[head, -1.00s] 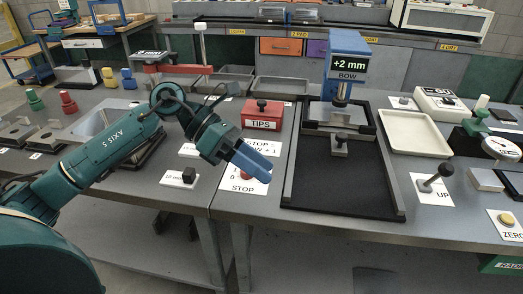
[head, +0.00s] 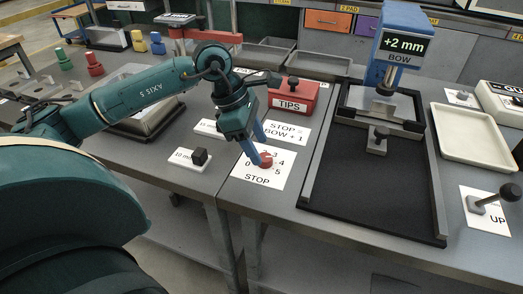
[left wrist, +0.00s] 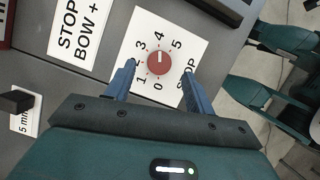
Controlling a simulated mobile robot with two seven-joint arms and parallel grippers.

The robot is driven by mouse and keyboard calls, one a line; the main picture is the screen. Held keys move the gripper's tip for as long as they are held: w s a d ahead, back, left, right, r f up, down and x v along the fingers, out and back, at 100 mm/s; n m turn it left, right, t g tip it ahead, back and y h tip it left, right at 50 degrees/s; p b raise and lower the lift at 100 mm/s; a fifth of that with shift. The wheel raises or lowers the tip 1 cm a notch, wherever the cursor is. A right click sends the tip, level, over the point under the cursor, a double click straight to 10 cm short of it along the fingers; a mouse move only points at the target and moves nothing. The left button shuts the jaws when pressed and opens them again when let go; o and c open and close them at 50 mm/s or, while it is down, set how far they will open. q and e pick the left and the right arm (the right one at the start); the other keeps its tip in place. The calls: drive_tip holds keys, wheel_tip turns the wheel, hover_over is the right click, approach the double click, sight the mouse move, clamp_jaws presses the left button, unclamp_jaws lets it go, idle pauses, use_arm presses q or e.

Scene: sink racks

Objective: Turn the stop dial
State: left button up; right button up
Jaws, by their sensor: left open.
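The stop dial (head: 265,160) is a small red knob on a white card marked 0 to 5 and STOP. It also shows in the left wrist view (left wrist: 160,62), where its white mark appears to point toward the 4. My left gripper (head: 259,148) is open, with its blue fingers pointing down at the dial. In the left wrist view the fingertips (left wrist: 160,69) lie on either side of the knob, with gaps visible; I cannot tell their exact height over the card. My right gripper is not in view.
A card reading "STOP = BOW + 1" (head: 285,131) lies behind the dial. A display (head: 403,45) reads +2 mm, BOW, above a black-based press fixture (head: 370,190). A red TIPS box (head: 292,97) and a small black block (head: 200,156) stand nearby.

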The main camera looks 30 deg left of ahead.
sight(265, 160)
use_arm(q)
drive_tip(key=shift+x, duration=1.45)
drive_tip(key=shift+w, duration=0.1)
drive_tip(key=shift+c, duration=0.2)
drive_tip(key=c, duration=0.9)
drive_tip(key=shift+c, duration=0.2)
